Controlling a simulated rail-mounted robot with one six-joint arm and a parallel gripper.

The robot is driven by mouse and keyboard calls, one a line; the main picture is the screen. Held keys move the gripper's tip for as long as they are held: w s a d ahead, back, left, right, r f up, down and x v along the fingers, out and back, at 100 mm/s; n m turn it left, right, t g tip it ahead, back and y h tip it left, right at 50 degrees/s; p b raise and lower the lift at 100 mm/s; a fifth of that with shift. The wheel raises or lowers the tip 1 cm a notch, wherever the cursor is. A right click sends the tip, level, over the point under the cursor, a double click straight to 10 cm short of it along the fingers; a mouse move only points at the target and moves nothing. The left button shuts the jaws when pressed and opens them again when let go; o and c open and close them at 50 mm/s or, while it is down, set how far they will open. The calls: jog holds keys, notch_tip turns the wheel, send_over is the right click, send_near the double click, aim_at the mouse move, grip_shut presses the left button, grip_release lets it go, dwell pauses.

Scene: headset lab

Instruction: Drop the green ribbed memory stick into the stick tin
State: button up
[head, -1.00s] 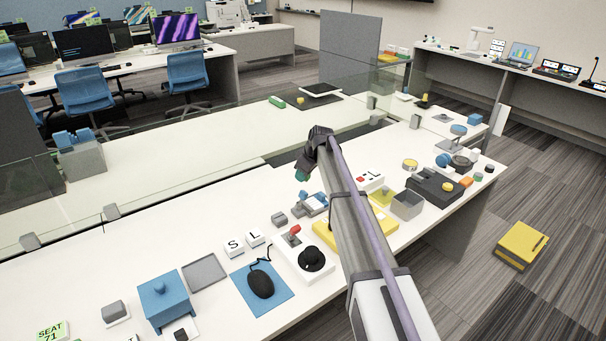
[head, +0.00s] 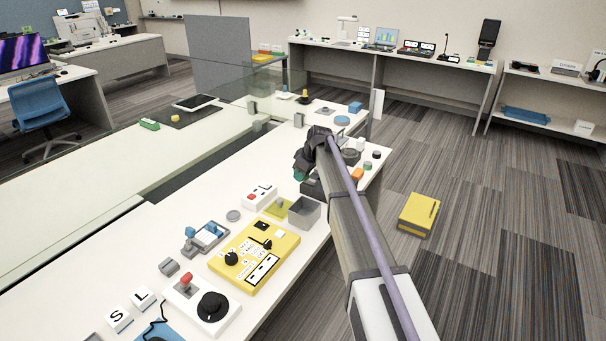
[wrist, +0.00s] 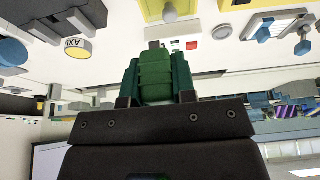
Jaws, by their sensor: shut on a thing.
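My gripper (head: 301,174) is shut on the green ribbed memory stick (wrist: 155,77), which sits between the fingers in the wrist view. In the head view only a small green tip (head: 299,175) shows below the dark gripper. A grey open-topped box (head: 304,214), which looks like the stick tin, stands on the white desk. It is below the gripper in the picture, and the two appear apart. I cannot tell the gripper's exact height above the desk.
A dark box (head: 312,188) is partly hidden behind the gripper. The desk's right edge drops to carpet.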

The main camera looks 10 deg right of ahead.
notch_tip(320, 180, down, 6)
jog(key=b, duration=0.5)
jog(key=shift+b, duration=0.35)
jog(key=shift+a, duration=0.1)
jog(key=o, duration=1)
jog(key=p+v, duration=1)
jog(key=v, duration=0.1)
jog(key=shift+w, duration=0.1)
